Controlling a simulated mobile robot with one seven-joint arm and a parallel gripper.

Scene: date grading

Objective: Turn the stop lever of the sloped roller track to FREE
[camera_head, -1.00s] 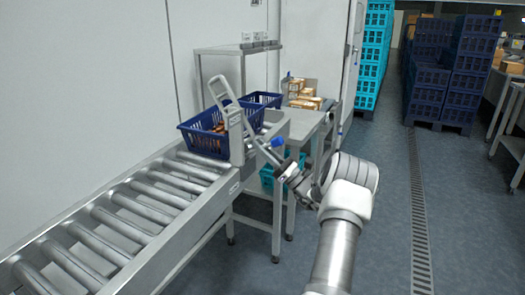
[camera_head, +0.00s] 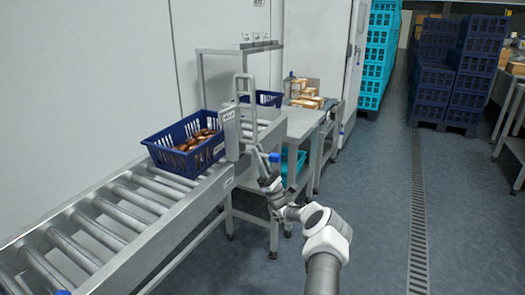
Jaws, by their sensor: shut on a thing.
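The sloped roller track (camera_head: 120,205) runs from the lower left up to a grey post (camera_head: 230,133) at its side. A tall upright grey frame (camera_head: 244,85) stands by the post. The stop lever, with what looks like its blue knob (camera_head: 274,157), is on the near side of the track beside the post. My gripper (camera_head: 262,162) is shut at the lever; its fingers are small and the exact grip is hard to see. The label on the post is too small to read. A blue crate of dates (camera_head: 165,163) sits on the rollers left of the post.
A second blue crate (camera_head: 268,97) is behind the post. A steel table (camera_head: 302,122) stands to the right, with cartons (camera_head: 305,102) beyond it. A teal crate (camera_head: 297,165) is below the table. Crate stacks (camera_head: 447,75) stand at the back; the floor (camera_head: 380,210) at right is clear.

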